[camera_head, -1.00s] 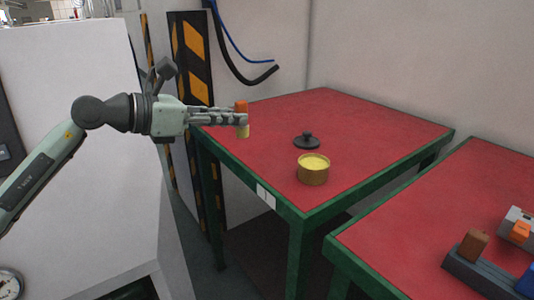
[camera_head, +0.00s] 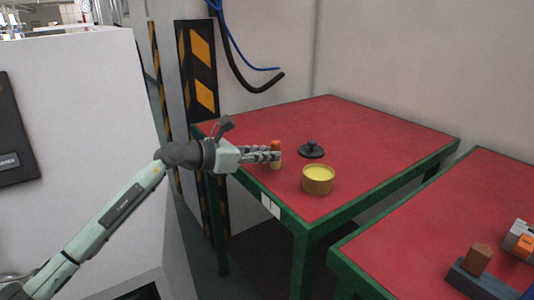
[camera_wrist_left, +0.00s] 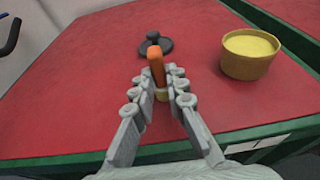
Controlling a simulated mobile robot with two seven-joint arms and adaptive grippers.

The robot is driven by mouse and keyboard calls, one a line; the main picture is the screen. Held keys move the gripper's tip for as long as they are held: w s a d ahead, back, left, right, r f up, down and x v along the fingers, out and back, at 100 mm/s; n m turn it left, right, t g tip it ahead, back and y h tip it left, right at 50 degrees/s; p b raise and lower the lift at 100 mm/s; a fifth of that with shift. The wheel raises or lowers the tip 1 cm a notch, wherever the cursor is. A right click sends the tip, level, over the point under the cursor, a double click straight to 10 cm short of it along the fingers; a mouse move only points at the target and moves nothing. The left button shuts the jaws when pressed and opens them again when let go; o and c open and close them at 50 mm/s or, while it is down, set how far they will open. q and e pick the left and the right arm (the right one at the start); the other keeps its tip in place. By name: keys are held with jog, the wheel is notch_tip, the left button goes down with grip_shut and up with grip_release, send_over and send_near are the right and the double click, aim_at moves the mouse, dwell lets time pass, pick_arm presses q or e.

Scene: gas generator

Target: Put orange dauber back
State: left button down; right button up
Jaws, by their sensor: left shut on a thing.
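The orange dauber (camera_head: 275,148) has an orange handle and a yellowish lower end. My left gripper (camera_head: 271,155) is shut on it and holds it upright over the left part of the far red table. In the left wrist view the dauber (camera_wrist_left: 157,68) stands between the fingertips (camera_wrist_left: 161,88), and its lower end is partly hidden by them. An open round tin (camera_head: 318,180) with yellow content is to the right of the gripper; it also shows in the left wrist view (camera_wrist_left: 248,56). My right gripper is not in view.
A dark lid with a knob (camera_head: 311,150) lies on the far red table (camera_head: 385,135) behind the tin. A second red table (camera_head: 420,240) at the right carries a dark holder with coloured blocks (camera_head: 478,260). A white cabinet (camera_head: 75,110) stands at the left.

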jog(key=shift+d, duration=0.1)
pick_arm(q)
jog(key=c, duration=1.5)
grip_release()
jog(key=shift+c, duration=0.2)
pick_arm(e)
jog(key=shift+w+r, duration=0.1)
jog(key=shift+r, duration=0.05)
pick_arm(q)
jog(key=shift+s+a, duration=0.1)
jog(key=shift+a, duration=0.15)
jog(key=b+v, duration=0.1)
jog(key=v, duration=1)
jog(key=shift+s, duration=0.25)
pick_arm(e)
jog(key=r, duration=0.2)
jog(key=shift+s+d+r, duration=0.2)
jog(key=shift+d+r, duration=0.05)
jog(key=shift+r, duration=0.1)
pick_arm(q)
jog(key=shift+a+r, duration=0.15)
